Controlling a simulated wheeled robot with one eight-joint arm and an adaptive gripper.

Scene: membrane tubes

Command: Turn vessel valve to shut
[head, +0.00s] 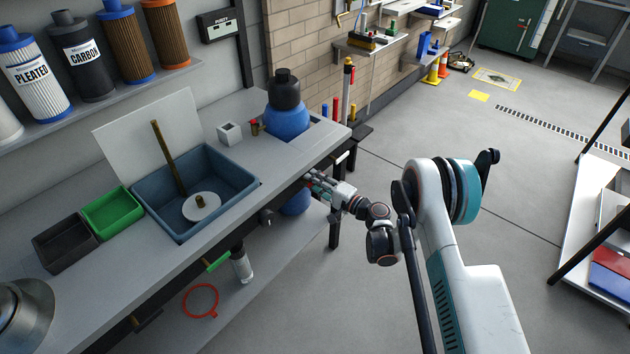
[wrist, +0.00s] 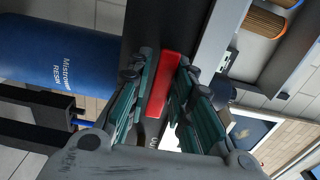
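The blue resin vessel (head: 288,118) with a black top stands through the far end of the bench, and its lower part shows beneath. In the wrist view, its lettered blue side (wrist: 60,60) lies at the left. A red lever handle (wrist: 163,85), seemingly the valve's, lies between the fingers of my gripper (wrist: 165,75). The fingers stand apart on either side of it; whether either touches it I cannot tell. In the head view, my gripper (head: 312,182) is at the bench's front edge, just below the vessel, and the lever is mostly hidden there.
The bench (head: 215,225) holds a blue-grey basin (head: 160,212), a green bin (head: 112,212) and a black bin (head: 66,242). A small red-topped fitting (head: 254,126) stands beside the vessel. Filter cartridges line the wall shelf. The floor right of the bench is clear around my arm.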

